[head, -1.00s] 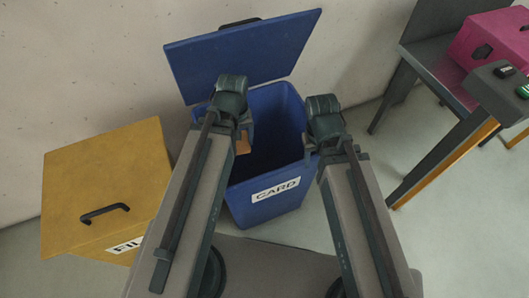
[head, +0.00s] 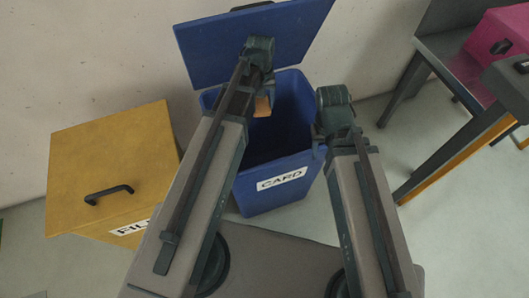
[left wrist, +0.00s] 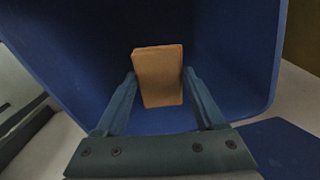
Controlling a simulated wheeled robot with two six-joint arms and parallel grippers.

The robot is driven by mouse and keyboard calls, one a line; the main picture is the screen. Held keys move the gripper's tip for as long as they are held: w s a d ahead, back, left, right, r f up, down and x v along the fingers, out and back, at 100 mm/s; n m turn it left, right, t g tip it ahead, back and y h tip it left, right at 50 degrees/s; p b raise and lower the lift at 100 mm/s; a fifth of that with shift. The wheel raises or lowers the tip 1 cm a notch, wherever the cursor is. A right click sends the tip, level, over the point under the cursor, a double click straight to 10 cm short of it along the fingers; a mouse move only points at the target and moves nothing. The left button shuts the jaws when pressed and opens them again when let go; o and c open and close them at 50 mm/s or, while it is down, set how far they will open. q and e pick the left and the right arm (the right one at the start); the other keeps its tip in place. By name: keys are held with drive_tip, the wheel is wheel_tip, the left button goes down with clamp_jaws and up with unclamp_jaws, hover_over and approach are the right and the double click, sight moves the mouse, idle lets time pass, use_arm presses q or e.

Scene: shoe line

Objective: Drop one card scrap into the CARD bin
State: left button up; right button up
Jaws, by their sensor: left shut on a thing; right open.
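The blue CARD bin (head: 277,190) stands in the middle of the head view with its lid (head: 250,45) raised open at the back. My left gripper (head: 262,97) is over the bin's mouth. It is shut on a brown card scrap (head: 262,107), which also shows between the two fingers in the left wrist view (left wrist: 159,76), with the blue bin walls (left wrist: 225,50) around it. My right gripper (head: 322,143) is by the bin's right rim, its fingers mostly hidden behind the wrist; it is open.
A yellow bin (head: 110,165) with a closed lid and black handle stands left of the CARD bin. A dark table (head: 450,70) with a magenta box (head: 500,40) stands at the right. A wall is close behind the bins.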

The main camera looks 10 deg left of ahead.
use_arm(q)
drive_tip(key=shift+f+b, duration=1.45)
drive_tip(key=shift+f, duration=0.4)
drive_tip(key=o, duration=1.3)
drive_tip(key=shift+r, duration=0.1)
wheel_tip(320, 180, up, 14)
drive_tip(key=p, duration=1.4)
